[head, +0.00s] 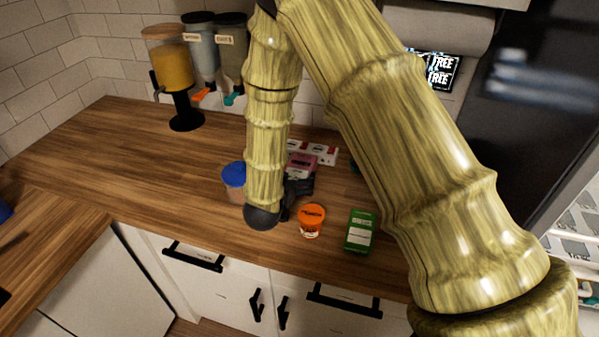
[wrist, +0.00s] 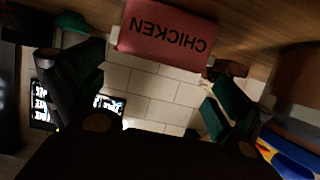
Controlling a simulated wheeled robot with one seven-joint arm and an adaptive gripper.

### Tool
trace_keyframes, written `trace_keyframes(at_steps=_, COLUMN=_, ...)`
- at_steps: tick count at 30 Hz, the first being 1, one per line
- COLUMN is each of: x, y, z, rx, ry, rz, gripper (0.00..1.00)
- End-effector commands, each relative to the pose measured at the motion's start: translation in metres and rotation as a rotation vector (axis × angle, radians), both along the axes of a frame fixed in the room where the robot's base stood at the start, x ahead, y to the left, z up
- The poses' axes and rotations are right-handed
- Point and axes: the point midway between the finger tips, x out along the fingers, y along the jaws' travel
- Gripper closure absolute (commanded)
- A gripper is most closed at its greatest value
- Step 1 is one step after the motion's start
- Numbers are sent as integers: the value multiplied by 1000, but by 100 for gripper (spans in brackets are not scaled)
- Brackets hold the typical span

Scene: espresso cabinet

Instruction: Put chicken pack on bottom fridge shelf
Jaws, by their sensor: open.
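The chicken pack (wrist: 168,32) is a pinkish-red block with dark "CHICKEN" lettering, upside down in the wrist view. In the head view the pink pack (head: 303,160) lies on the wooden counter, just behind my gripper and partly hidden by it. My gripper (wrist: 153,72) is open and empty, its fingers spread to either side below the pack in the wrist view. In the head view my gripper (head: 298,188) is low over the counter, largely hidden by my arm. The fridge's bottom shelf cannot be made out.
An orange-lidded tub (head: 312,220) and a green pack (head: 360,231) stand near the counter's front edge. A blue-lidded tub (head: 234,180) is left of my arm. Dispensers (head: 178,75) stand at the back left. A dark tall panel (head: 525,100) and white shelving (head: 578,225) are at right.

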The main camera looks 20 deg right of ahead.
Motion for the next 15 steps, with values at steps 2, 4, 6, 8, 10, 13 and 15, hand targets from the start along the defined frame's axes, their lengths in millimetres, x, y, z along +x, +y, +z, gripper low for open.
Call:
trace_keyframes(at_steps=2, x=4, y=-4, z=1, rx=1, ry=0, rz=-1, gripper=0)
trace_keyframes(at_steps=4, x=8, y=-9, z=0, rx=1, ry=0, rz=-4, gripper=0)
trace_keyframes(at_steps=6, x=14, y=-15, z=-1, rx=1, ry=0, rz=-4, gripper=0)
trace_keyframes(at_steps=8, x=19, y=-20, z=-3, rx=0, ry=1, rz=-4, gripper=0)
trace_keyframes(at_steps=10, x=26, y=-24, z=-7, rx=1, ry=0, rz=-4, gripper=0)
trace_keyframes(at_steps=13, x=33, y=-29, z=-11, rx=0, ry=0, rz=-2, gripper=0)
trace_keyframes(at_steps=15, x=36, y=-31, z=-13, rx=0, ry=0, rz=-3, gripper=0)
